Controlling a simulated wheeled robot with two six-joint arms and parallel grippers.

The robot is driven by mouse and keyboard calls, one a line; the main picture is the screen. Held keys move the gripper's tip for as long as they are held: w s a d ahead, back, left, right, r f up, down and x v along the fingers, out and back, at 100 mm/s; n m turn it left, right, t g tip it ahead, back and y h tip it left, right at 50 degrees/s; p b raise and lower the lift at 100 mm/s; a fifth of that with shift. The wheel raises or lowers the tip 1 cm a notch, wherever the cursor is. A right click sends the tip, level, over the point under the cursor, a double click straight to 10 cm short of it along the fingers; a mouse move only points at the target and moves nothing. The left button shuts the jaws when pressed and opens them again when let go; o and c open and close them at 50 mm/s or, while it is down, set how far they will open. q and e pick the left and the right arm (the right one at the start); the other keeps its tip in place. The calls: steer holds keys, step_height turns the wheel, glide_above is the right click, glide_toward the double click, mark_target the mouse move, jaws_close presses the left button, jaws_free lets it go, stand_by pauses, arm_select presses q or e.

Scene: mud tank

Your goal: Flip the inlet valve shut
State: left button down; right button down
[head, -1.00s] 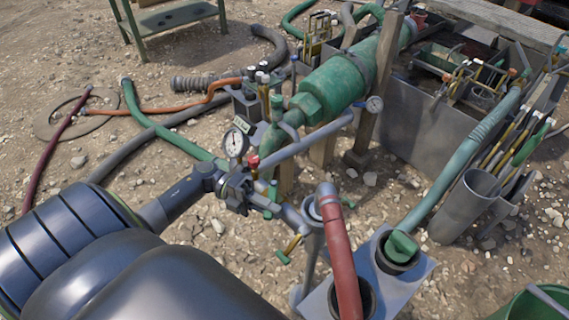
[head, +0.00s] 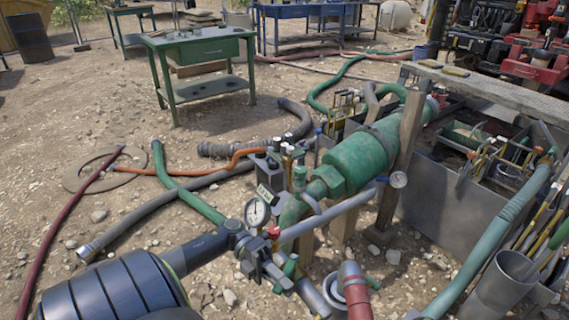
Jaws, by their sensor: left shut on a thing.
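My left gripper (head: 262,262) reaches in from the lower left and is shut at the valve fittings below the round white gauge (head: 256,212). It appears closed on the inlet valve (head: 288,268), whose green lever shows just right of the jaws. The jaws hide the part they hold, so the lever's exact angle cannot be told. A red knob (head: 273,232) sits just above the jaws. A grey pipe (head: 328,215) runs from here up to the right, beside the green pump body (head: 360,160). My right gripper is not in view.
A small label tag (head: 266,191) and upright fittings stand close above the gripper. A red elbow pipe (head: 355,290) rises near the bottom. The metal mud tank (head: 425,200) stands at right. Hoses cross the gravel at left. A green table (head: 200,50) stands behind.

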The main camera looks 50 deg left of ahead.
arm_select(q)
steer(key=c, duration=1.4)
jaws_free()
steer(key=shift+c, duration=0.2)
